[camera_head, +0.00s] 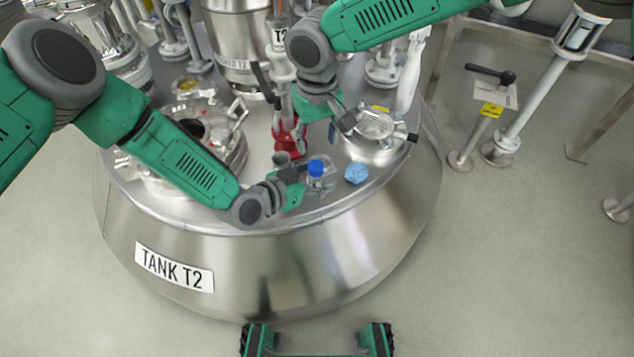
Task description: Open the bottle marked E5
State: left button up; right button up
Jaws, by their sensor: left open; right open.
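A small clear bottle with a blue cap (316,170) stands upright on top of the steel tank, near its front edge. I cannot read an E5 mark on it. My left gripper (299,187) is open just left of the bottle, low beside its body; I cannot tell if a finger touches it. My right gripper (339,127) is open and empty, above and behind the bottle, pointing down toward it. The cap looks seated on the bottle.
The tank (300,262) carries a "TANK T2" label (174,267). A blue crumpled item (356,174) lies right of the bottle. A round clamped port (375,126) is behind it, a red fitting (288,135) behind left, and a large open hatch (236,150) further left.

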pick_arm(q)
jog(key=shift+a, duration=0.15)
jog(key=shift+c, duration=0.4)
pick_arm(e)
jog(key=shift+a, duration=0.25)
pick_arm(q)
grip_shut()
pick_arm(e)
jog(key=shift+d, duration=0.1)
